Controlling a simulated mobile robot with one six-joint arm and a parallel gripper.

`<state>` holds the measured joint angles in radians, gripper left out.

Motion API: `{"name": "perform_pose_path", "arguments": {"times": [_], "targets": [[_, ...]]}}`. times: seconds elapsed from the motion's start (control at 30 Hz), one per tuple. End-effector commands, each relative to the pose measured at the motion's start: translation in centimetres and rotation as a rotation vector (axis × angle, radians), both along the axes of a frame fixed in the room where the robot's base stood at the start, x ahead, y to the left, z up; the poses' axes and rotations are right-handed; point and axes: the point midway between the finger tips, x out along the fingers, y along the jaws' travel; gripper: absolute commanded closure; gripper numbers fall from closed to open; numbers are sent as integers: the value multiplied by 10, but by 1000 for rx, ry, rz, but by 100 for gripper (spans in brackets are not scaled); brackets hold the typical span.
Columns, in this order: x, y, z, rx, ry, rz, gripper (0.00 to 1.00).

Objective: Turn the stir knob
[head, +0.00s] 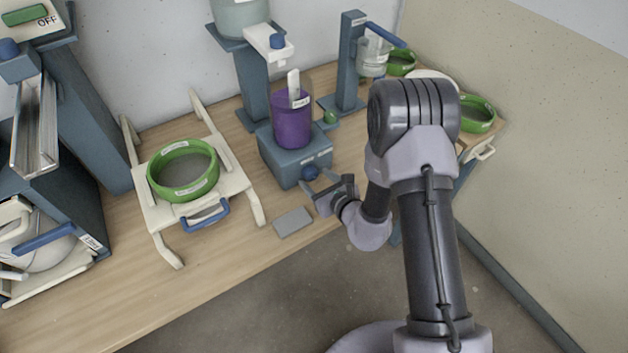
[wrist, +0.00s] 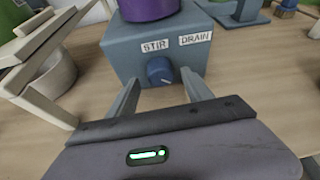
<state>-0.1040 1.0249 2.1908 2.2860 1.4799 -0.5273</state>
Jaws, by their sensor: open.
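The blue stir knob (wrist: 160,71) sits on the front face of a blue-grey box (wrist: 120,55), under labels reading STIR and DRAIN. In the head view the knob (head: 310,173) is at the front of the box (head: 283,163). A purple bucket (head: 292,122) stands on top of the box. My gripper (wrist: 158,92) is open and empty, its two fingers on either side of the knob and a little short of it or level with it; I cannot tell whether they touch it. In the head view my gripper (head: 312,186) is just in front of the knob.
A white frame with a green ring sieve (head: 183,170) stands to the left. A grey flat pad (head: 294,222) lies on the table in front. A stand with a blue lever (head: 384,34) and a clear jar (head: 373,56) is behind to the right. The table's front edge is close.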

Motion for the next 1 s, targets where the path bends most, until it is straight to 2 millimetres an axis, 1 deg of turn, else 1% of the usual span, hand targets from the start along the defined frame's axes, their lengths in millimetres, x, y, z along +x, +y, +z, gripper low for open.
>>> {"name": "perform_pose_path", "arguments": {"times": [0.03,0.17,0.43,0.47,0.6,0.67,0.7,0.77,1.0], "targets": [[6,4,-5,-1,0,3,41],[15,9,-8,0,0,1,41],[17,10,-9,0,1,1,41],[17,10,-9,0,1,1,43],[17,10,-9,0,1,1,70],[17,10,-9,-1,1,0,82],[17,10,-9,-1,1,0,90],[17,10,-9,-1,1,0,100],[17,9,-8,19,15,-2,100]]}}
